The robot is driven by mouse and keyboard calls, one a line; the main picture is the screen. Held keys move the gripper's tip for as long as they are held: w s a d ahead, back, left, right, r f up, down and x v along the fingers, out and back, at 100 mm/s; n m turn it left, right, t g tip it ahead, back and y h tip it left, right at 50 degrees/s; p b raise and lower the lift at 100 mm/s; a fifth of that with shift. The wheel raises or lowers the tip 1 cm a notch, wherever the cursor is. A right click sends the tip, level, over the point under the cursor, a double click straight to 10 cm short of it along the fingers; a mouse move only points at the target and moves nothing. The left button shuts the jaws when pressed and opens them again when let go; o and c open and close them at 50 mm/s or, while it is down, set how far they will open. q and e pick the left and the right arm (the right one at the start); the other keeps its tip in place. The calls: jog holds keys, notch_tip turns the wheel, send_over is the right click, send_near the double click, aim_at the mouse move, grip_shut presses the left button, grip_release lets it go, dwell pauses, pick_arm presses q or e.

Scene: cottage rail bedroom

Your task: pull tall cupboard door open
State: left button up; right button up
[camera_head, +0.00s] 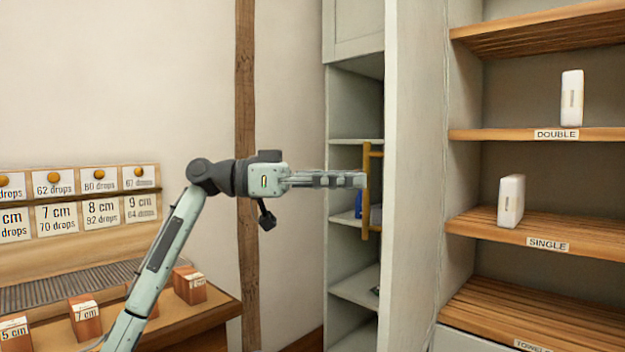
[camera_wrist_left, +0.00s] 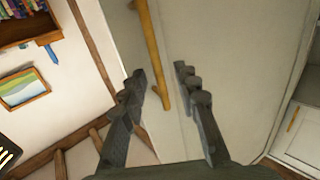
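The tall cupboard (camera_head: 345,95) stands in the middle of the head view, with its inner shelves showing. Its pale door (camera_head: 412,180) stands swung out, seen nearly edge-on. A brass bar handle (camera_head: 366,190) sticks out from the door's left side. My left gripper (camera_head: 358,180) reaches in from the left at the height of the handle's middle. In the left wrist view its fingers (camera_wrist_left: 161,72) are spread, and the handle (camera_wrist_left: 152,45) passes between them, closer to the left finger. I see no grip on it; exact contact is unclear. My right gripper is out of view.
Open shelves (camera_head: 540,222) with white packs (camera_head: 511,201) stand right of the door. A blue item (camera_head: 359,205) sits inside the cupboard. A wooden bench (camera_head: 212,310) with small blocks is at lower left. A timber post (camera_head: 246,90) stands behind my arm.

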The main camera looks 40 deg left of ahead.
pick_arm(q)
jog(key=v, duration=0.9)
jog(key=shift+s, duration=0.1)
